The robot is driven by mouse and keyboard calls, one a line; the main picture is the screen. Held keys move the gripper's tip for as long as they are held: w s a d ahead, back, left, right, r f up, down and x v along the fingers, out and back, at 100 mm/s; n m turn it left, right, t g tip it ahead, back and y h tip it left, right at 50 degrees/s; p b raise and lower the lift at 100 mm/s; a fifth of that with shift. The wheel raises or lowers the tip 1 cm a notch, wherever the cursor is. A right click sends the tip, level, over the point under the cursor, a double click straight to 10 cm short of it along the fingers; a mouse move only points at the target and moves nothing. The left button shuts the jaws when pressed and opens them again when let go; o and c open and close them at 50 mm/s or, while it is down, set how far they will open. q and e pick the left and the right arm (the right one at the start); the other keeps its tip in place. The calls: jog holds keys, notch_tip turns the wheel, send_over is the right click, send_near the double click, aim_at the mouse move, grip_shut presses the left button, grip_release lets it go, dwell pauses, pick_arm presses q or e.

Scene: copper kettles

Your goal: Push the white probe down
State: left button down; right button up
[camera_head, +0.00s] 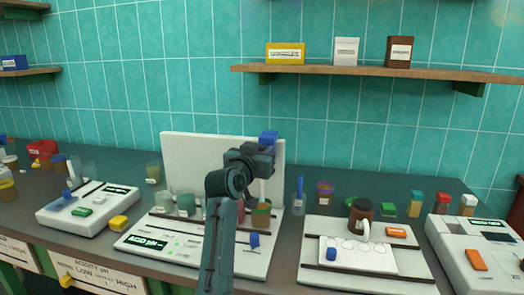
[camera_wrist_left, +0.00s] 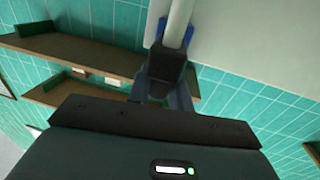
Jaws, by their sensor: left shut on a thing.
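My left gripper (camera_head: 264,150) is in front of the white upright panel of the ACID/pH station. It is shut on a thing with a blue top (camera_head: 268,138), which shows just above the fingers. In the left wrist view a white rod (camera_wrist_left: 179,22) with a blue part (camera_wrist_left: 161,32) runs up from the dark fingers (camera_wrist_left: 166,72). My right gripper is not in view.
The white station base (camera_head: 150,243) carries several cups, including a grey-green one (camera_head: 186,204). A second white station (camera_head: 345,279) with a brown jar (camera_head: 361,214) stands to the right. A wooden shelf (camera_head: 380,72) hangs above, clear of my gripper.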

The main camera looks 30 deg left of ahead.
pick_arm(q)
notch_tip(320, 180, down, 7)
jog(key=shift+b, duration=0.85)
jog(key=c, duration=1.3)
grip_release()
jog(key=shift+d, duration=0.1)
jog(key=s+d, duration=0.1)
jog(key=s, duration=1.2)
